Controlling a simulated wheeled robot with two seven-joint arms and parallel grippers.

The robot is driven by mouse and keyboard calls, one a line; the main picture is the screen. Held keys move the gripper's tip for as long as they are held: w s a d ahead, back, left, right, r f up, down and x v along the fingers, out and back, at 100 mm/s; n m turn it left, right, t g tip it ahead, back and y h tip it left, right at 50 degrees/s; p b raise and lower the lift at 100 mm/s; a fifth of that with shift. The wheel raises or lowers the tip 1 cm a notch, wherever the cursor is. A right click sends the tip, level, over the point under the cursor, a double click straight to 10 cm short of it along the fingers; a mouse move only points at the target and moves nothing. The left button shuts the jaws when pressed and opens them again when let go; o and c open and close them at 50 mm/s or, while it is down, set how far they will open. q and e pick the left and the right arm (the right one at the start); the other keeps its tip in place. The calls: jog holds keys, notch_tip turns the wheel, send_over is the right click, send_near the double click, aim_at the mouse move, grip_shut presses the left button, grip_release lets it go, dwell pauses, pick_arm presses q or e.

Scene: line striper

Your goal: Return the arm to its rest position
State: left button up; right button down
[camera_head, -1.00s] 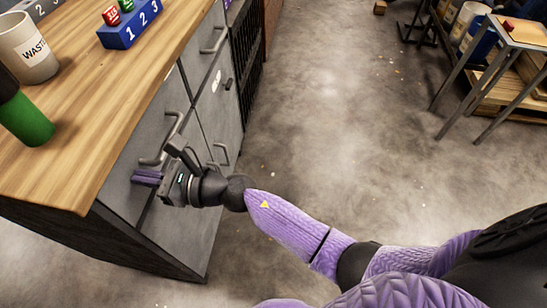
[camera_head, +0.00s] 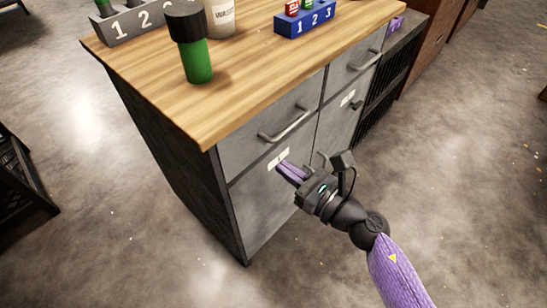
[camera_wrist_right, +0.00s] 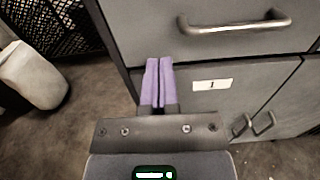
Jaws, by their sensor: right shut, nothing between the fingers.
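My right gripper (camera_head: 289,171) is in front of the grey cabinet (camera_head: 235,205), near the door labelled 1 and below the top drawer handle (camera_head: 286,124). Its purple fingers are shut together with nothing between them. In the right wrist view the closed fingers (camera_wrist_right: 157,82) point at the cabinet front, left of the label 1 (camera_wrist_right: 212,85), with the drawer handle (camera_wrist_right: 234,23) above and to the right. I cannot tell whether the fingertips touch the door. My right arm (camera_head: 395,270) reaches in from the lower right. My left gripper is not in view.
On the wooden top (camera_head: 255,70) stand a green bottle with a black cap (camera_head: 197,60), a waste cup (camera_head: 221,17), a blue numbered block (camera_head: 305,20) and a grey numbered block (camera_head: 135,22). A black crate (camera_head: 22,190) is at the left. The floor at right is clear.

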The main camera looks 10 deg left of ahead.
jog(key=v, duration=0.5)
jog(key=s+d+f+m+t+h, duration=0.1)
jog(key=s+d+f+m+h, duration=0.1)
jog(key=d+f+m+h, duration=0.55)
jog(key=s+d+f+m+h, duration=0.2)
jog(key=d+f+m, duration=0.1)
jog(key=f+m, duration=0.9)
jog(key=s+d+f+m+g+h, duration=0.4)
jog(key=s+d+f+m, duration=0.1)
jog(key=s+f+m, duration=0.6)
jog(key=s+d+f+m+g+h, duration=0.15)
jog(key=s+m+g, duration=0.35)
jog(key=s, duration=0.8)
jog(key=s+d+f+m+g, duration=0.3)
jog(key=s+m, duration=0.5)
jog(key=s, duration=0.6)
pick_arm(q)
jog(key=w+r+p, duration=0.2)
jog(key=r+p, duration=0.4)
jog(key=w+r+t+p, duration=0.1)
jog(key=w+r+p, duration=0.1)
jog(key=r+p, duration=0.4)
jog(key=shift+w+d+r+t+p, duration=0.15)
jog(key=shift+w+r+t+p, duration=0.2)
jog(key=shift+p, duration=0.4)
pick_arm(e)
notch_tip(320, 180, up, 12)
jog(key=w+a, duration=0.1)
jog(key=shift+a, duration=0.15)
